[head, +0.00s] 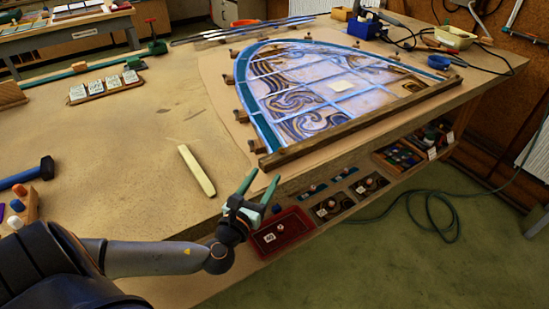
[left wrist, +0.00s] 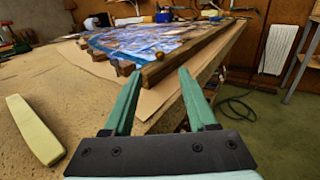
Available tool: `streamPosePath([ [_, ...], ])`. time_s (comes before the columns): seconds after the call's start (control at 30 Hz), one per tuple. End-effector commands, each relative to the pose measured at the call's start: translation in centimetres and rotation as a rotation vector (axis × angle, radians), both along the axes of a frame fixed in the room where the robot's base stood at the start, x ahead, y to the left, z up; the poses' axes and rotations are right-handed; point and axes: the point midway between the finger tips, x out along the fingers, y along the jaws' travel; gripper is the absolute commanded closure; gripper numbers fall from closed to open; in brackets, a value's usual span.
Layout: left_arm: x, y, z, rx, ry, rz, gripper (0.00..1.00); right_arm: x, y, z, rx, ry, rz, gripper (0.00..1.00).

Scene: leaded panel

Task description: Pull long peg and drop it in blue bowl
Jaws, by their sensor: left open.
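My left gripper (head: 262,184) is open and empty, just off the front edge of the bench, near the left end of a wooden batten (head: 350,127). In the left wrist view its green fingers (left wrist: 157,78) point toward that batten (left wrist: 195,50), with nothing between them. Small wooden pieces, such as one at the panel's left edge (head: 240,115), stand around the leaded panel (head: 320,85); I cannot tell which is the long peg. A small blue bowl (head: 438,62) sits at the far right of the bench. My right gripper is not in view.
A pale yellow bar (head: 196,170) lies on the bench, left of my gripper. A red tray (head: 283,232) is on the shelf below. A yellowish container (head: 455,37) and cables are behind the blue bowl. The bench's left middle is mostly clear.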

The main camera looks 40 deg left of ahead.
Motion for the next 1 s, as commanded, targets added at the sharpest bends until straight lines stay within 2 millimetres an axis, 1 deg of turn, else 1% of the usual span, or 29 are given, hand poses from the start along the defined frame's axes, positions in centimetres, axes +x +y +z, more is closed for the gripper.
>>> streamPosePath([
  [0.03,1.1,0.2,0.2,0.001,-0.005,0.001,0.42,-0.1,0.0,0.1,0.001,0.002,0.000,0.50],
  [0.1,2.5,0.6,0.3,0.001,-0.005,0.002,0.42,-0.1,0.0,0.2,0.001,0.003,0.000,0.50],
  [0.3,6.2,1.4,0.2,0.001,-0.003,0.001,0.42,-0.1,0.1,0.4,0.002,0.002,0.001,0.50],
  [0.5,8.6,1.9,0.0,-0.001,0.000,0.000,0.42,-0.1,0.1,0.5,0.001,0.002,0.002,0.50],
  [0.7,9.5,2.1,0.0,-0.002,0.001,0.000,0.42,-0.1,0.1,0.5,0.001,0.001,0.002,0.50],
  [0.93,9.5,2.1,0.0,-0.001,0.002,-0.001,0.42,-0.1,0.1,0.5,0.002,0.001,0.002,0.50],
  [0.97,9.5,2.1,0.0,-0.001,0.002,-0.001,0.44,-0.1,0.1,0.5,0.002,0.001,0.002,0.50],
  [1.0,9.5,2.1,0.0,-0.001,0.002,-0.001,0.49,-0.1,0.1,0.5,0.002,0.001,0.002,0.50],
])
